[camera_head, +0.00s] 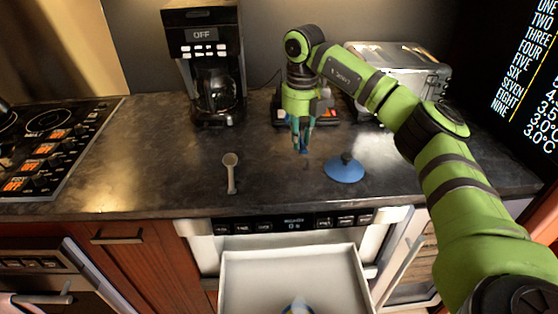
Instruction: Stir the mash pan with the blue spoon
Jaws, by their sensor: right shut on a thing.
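My right gripper (301,134) points down over the counter, left of the blue lid. It is shut on a small blue thing (303,150), which looks like the blue spoon. Most of it is hidden by the fingers, and I cannot tell whether its tip touches the counter. No mash pan can be made out clearly. A blue lid with a dark knob (345,171) lies on the counter to the right of the gripper. My left gripper is not in view.
A grey spoon-like tool (231,172) lies on the dark counter (150,165). A coffee maker (206,60) stands behind, a silver toaster-like appliance (415,66) at back right. A stove (55,140) is at left. An open white drawer (243,268) juts out below, holding something partly blue.

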